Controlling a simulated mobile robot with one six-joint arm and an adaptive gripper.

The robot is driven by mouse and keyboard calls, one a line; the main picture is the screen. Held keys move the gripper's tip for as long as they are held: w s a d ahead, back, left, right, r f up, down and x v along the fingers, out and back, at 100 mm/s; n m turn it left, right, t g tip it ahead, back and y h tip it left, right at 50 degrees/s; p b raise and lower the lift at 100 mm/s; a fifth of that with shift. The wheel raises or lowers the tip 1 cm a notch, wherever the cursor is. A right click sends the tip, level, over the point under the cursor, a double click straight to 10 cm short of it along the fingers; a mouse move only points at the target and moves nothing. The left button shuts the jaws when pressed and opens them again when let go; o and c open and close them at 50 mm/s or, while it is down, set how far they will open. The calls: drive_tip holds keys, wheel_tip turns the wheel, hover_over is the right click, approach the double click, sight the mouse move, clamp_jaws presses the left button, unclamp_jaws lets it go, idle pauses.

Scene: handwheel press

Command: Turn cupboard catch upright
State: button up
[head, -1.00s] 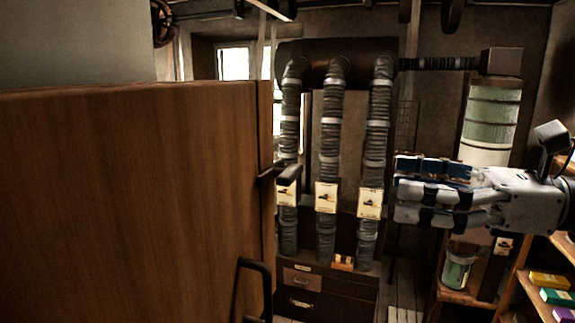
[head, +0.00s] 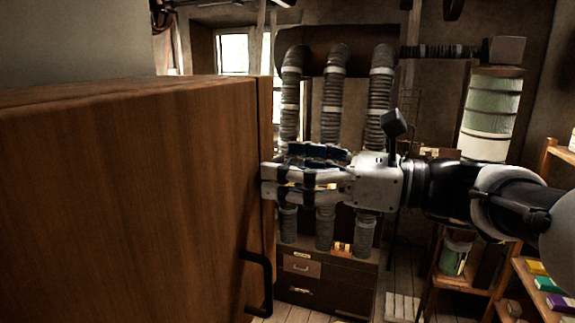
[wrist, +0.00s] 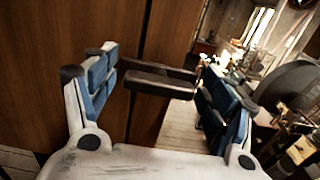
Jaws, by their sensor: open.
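The cupboard (head: 130,190) is brown wood and fills the left of the head view. Its catch is a dark bar (wrist: 155,84) that shows in the wrist view, lying crosswise, roughly level, between my fingers. My gripper (head: 268,182) is open at the cupboard's front edge, with its fingers pointing at it. The blue-padded fingers of my gripper (wrist: 158,66) stand on either side of the bar in the wrist view. I cannot tell whether either finger touches it. In the head view my fingers hide the catch.
A dark door handle (head: 266,285) sticks out below my gripper. Ribbed pipes (head: 378,100) and a drawer chest (head: 300,285) stand behind. A shelf with coloured boxes (head: 537,268) is at the right. Floor shows between the chest and the shelf.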

drive_tip(key=shift+c, duration=0.2)
drive_tip(key=shift+d, duration=0.1)
drive_tip(key=c, duration=1)
drive_tip(key=shift+c, duration=0.2)
drive_tip(key=shift+s+n+b, duration=0.1)
drive_tip(key=shift+n+b, duration=0.25)
drive_tip(key=shift+n, duration=0.05)
drive_tip(key=n+b, duration=0.3)
drive_tip(key=shift+f+n, duration=0.15)
drive_tip(key=shift+n, duration=0.15)
drive_tip(key=n+b, duration=0.4)
drive_tip(key=n, duration=0.1)
drive_tip(key=shift+n+b, duration=0.3)
drive_tip(key=shift+b, duration=0.05)
drive_tip(key=n+b, duration=0.4)
drive_tip(key=n, duration=0.1)
drive_tip(key=shift+n+b, duration=1.25)
drive_tip(key=shift+n, duration=0.25)
drive_tip(key=shift+r, duration=0.2)
